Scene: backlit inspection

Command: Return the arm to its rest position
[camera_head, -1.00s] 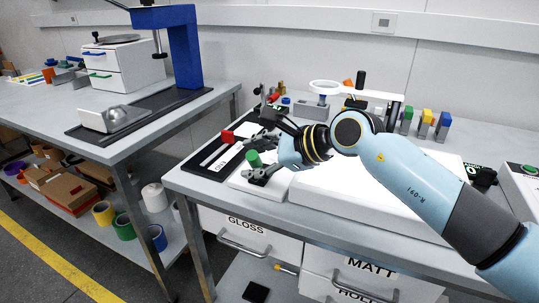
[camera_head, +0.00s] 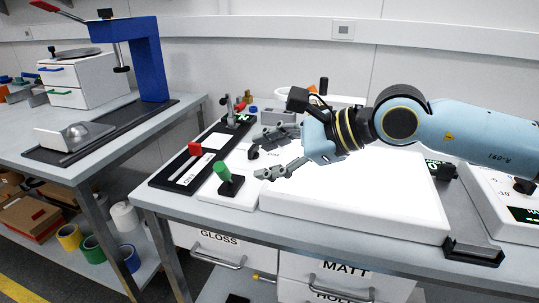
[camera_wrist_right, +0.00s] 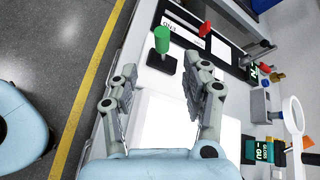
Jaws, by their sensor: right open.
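My right gripper (camera_head: 258,163) is open and empty, its two grey fingers spread apart above the left part of the white light panel (camera_head: 350,200). The green-topped peg on a black base (camera_head: 222,172) stands a little to the left of the fingertips, apart from them. In the right wrist view the open fingers (camera_wrist_right: 158,78) have only the panel and bench between them, and the green peg (camera_wrist_right: 162,42) stands beyond the tips. My right arm reaches in from the right of the head view. My left gripper is not in view.
A black rail with a red block (camera_head: 195,149) lies left of the peg. A round magnifier (camera_wrist_right: 293,115) stands at the back of the bench. A second bench at left carries a blue press (camera_head: 150,60). Drawers marked GLOSS and MATT (camera_head: 345,267) are below.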

